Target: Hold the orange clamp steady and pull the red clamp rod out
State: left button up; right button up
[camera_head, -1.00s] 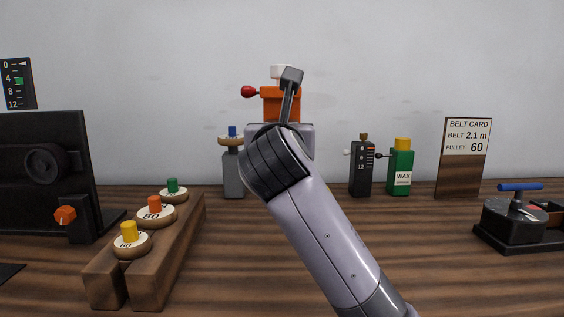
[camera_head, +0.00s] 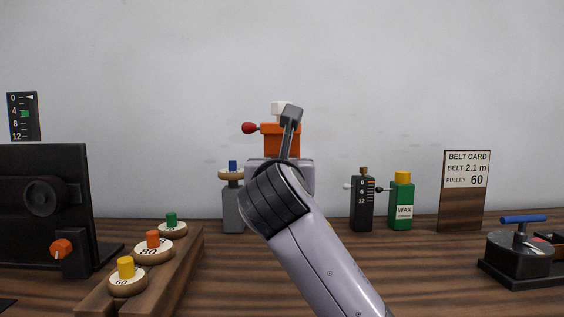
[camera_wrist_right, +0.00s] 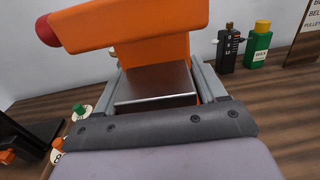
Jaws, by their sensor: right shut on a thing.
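An orange clamp (camera_head: 282,138) stands at the centre back in the head view, with a red-knobbed rod (camera_head: 249,128) sticking out of its left side. A white piece (camera_head: 279,107) shows on its top. My right gripper (camera_wrist_right: 157,82) is shut on the orange clamp, one finger on each side of it, as the right wrist view shows (camera_wrist_right: 150,35). The red knob also shows there (camera_wrist_right: 47,30) at the upper left. In the head view my right forearm hides the clamp's lower part. My left gripper is in neither view.
A grey post with a blue-topped disc (camera_head: 233,175) stands close left of the clamp. A black gauge (camera_head: 362,200) and a green wax bottle (camera_head: 401,202) stand to the right. A wooden rack (camera_head: 168,275) holds pulleys at the front left. Free space lies left of the red knob.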

jog(key=shift+f+b, duration=1.45)
jog(key=shift+f, duration=2.8)
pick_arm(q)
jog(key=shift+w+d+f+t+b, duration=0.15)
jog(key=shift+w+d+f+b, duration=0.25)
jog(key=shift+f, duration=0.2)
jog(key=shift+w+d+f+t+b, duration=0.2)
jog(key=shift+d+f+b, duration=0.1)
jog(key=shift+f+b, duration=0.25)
pick_arm(e)
notch_tip(320, 180, down, 7)
jog(key=shift+f, duration=0.2)
pick_arm(q)
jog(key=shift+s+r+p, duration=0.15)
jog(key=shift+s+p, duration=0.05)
jog(key=shift+p, duration=0.25)
pick_arm(e)
jog(key=shift+f, duration=0.6)
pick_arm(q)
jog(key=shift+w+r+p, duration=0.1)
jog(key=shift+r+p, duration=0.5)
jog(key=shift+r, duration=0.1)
pick_arm(e)
jog(key=shift+f, duration=0.15)
